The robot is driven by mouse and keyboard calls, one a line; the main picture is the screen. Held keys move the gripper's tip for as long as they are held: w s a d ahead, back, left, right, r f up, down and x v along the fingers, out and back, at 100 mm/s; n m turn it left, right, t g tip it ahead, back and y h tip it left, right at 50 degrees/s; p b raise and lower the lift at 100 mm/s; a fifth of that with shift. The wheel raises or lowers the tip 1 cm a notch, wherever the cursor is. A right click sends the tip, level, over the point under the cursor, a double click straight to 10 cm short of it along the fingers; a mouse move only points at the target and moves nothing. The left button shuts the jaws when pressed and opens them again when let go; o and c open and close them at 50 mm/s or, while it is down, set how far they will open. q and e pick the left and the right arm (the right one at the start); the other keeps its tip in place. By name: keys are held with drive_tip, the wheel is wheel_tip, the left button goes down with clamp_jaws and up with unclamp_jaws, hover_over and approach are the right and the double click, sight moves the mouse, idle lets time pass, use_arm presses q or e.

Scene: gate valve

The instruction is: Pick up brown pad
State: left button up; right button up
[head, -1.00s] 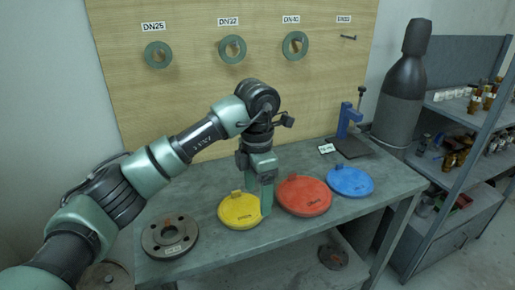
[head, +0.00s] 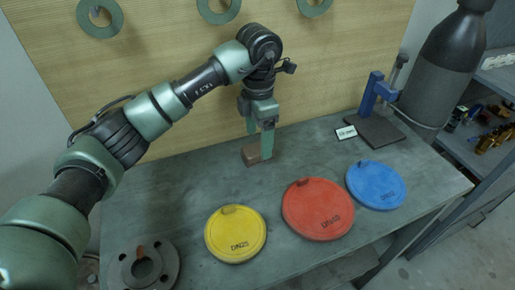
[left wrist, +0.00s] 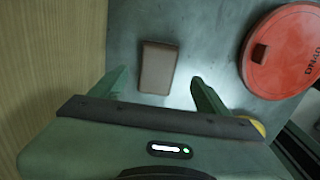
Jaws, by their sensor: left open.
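The brown pad (head: 251,155) is a small block lying flat on the grey workbench (head: 180,185), close to the wooden back board. In the left wrist view the brown pad (left wrist: 159,68) lies ahead of and between the two fingers. My left gripper (head: 261,152) points down above the bench at the pad, and one finger overlaps the pad's right side in the head view. In the left wrist view my left gripper (left wrist: 160,85) is open with nothing between its fingers. Whether a finger touches the pad cannot be told. My right gripper is not in view.
Yellow (head: 236,236), red (head: 318,209) and blue (head: 376,185) round covers lie along the bench front. A grey flange (head: 146,266) sits front left. A blue stand (head: 376,105) and small white label (head: 345,132) are back right. Bench left of the pad is clear.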

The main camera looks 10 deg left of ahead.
sight(258, 149)
use_arm(q)
drive_tip(key=f, duration=0.2)
drive_tip(key=f+p, duration=0.1)
drive_tip(key=f, duration=0.1)
drive_tip(key=shift+w+a, duration=0.1)
drive_tip(key=shift+a, duration=0.1)
drive_tip(key=shift+f, duration=0.35)
drive_tip(key=c, duration=1.5)
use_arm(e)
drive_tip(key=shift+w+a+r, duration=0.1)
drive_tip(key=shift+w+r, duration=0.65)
